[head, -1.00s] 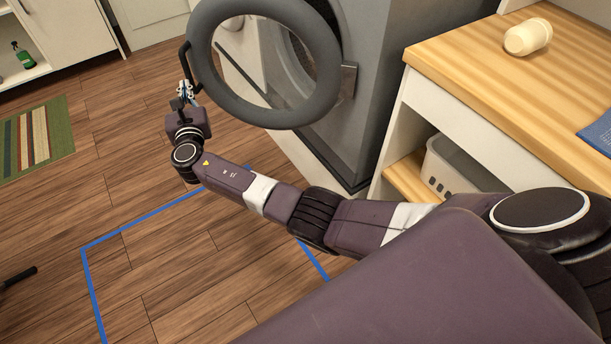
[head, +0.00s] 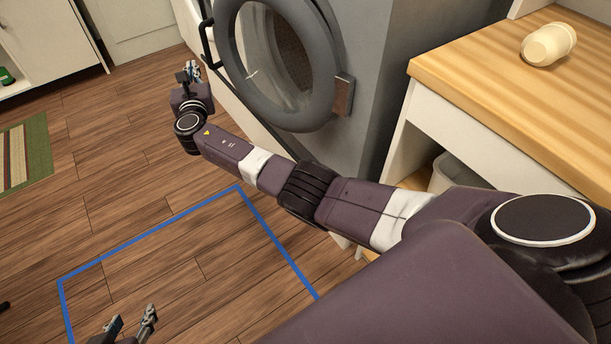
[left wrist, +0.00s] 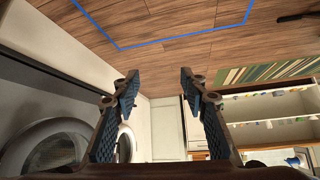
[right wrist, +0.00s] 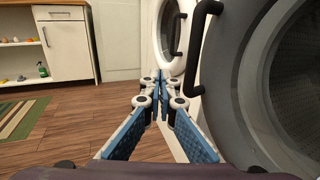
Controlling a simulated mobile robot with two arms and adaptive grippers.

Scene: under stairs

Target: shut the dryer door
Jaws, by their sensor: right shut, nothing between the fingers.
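The dryer door (head: 323,108) is a thick dark grey ring with a glass centre, hinged at its right in the head view. It lies close to the grey dryer front (head: 385,60); I cannot tell whether a gap is left. Its black bar handle (head: 207,42) is on the left edge. The door (right wrist: 222,75) and handle (right wrist: 194,55) also show at the right of the right wrist view. My right gripper (head: 190,70) is shut and empty, just left of the handle; contact is unclear. My left gripper (head: 135,318) is open and empty, low over the floor.
A wooden counter (head: 450,75) with a cream cup (head: 549,45) stands right of the dryer. A white machine with a round door (right wrist: 163,45) stands beyond it.

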